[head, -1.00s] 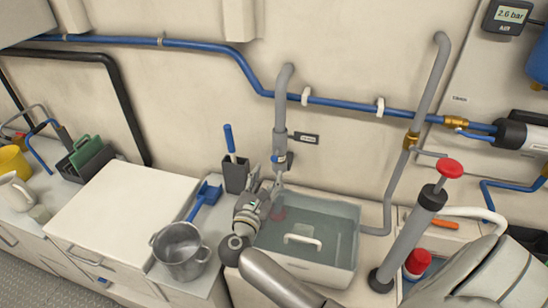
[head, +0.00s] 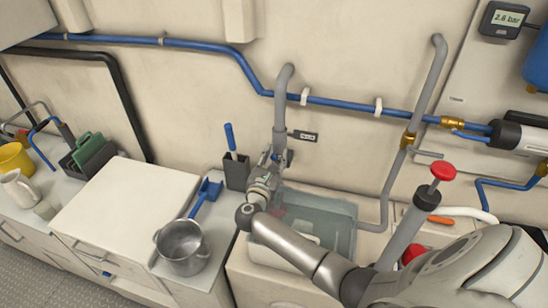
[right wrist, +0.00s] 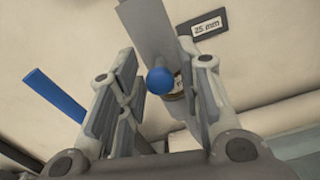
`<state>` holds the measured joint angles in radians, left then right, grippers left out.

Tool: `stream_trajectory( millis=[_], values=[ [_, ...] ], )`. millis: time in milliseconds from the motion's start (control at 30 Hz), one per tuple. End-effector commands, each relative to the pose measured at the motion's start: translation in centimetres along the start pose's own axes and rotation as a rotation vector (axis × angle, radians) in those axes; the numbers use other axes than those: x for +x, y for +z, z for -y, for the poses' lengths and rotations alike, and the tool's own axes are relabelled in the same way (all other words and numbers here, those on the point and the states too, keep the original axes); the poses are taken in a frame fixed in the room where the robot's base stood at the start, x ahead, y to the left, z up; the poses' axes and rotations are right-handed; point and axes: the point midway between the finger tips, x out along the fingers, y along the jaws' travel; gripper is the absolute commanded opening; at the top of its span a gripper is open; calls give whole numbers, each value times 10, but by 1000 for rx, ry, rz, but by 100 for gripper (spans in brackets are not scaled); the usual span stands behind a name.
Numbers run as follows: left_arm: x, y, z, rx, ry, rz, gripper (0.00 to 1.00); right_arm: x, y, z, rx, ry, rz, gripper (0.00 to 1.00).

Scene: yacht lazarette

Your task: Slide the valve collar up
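The grey upright pipe (head: 282,105) hangs down the wall, with a thicker grey sleeve (head: 279,140) near its lower end; I take this to be the valve collar. My right gripper (head: 272,160) is at the pipe's lower end, just under the sleeve, and partly hides it. In the right wrist view the gripper (right wrist: 158,95) is open, with the fingers apart and a blue round knob (right wrist: 160,81) showing between them. The thick grey cylinder (right wrist: 150,35) rises beyond the knob. I cannot tell whether the fingers touch anything. My left gripper is not in view.
A water-filled basin (head: 330,215) lies below and right of my gripper. A dark holder (head: 236,172) with a blue-handled tool stands close left. A small label (head: 305,136) sits on the wall beside the pipe.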

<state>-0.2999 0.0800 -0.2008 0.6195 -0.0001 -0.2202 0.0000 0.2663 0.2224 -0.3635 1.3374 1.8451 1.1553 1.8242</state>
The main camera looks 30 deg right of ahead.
Motion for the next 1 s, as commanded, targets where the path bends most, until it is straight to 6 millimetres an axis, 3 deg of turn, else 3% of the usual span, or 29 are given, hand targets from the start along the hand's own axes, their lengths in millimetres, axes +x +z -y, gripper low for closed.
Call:
stream_trajectory(
  millis=[33,200,667,1000],
  values=[
    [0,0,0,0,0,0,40,0,0,0,0,0,0,22],
    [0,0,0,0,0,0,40,0,0,0,0,0,0,0],
    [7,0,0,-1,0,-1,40,-2,1,-6,10,4,-8,0],
    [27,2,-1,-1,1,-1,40,-2,35,-11,10,6,-4,0]
  ],
)
